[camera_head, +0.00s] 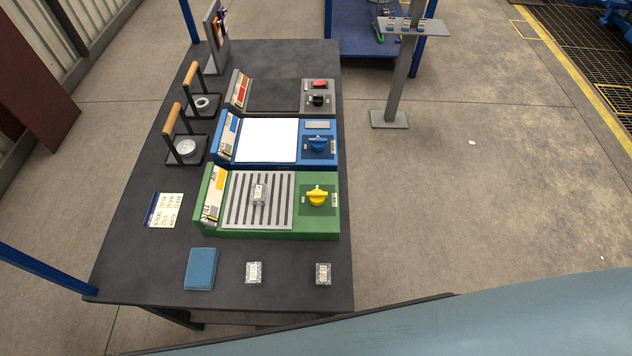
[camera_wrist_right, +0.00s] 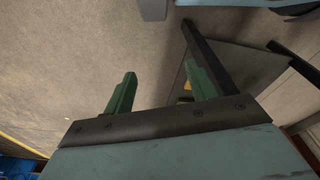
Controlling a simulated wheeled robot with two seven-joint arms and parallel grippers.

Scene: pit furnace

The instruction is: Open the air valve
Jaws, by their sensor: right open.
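Three control boxes stand in a row on a dark table. The nearest is a green box (camera_head: 250,222) with a slatted plate and a yellow knob (camera_head: 318,196). Behind it is a blue box (camera_head: 230,156) with a white panel and a blue knob (camera_head: 319,144). The farthest is a grey box (camera_head: 243,88) with a black knob (camera_head: 318,100) and a red switch (camera_head: 319,84). My left gripper is out of view.
The dark table (camera_head: 135,235) also holds a blue block (camera_head: 201,269), small clear blocks (camera_head: 254,272), a paper card (camera_head: 164,210) and two wood-handled holders (camera_head: 184,150). A grey post (camera_head: 400,75) stands beyond the table. The floor to its right is mostly clear.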

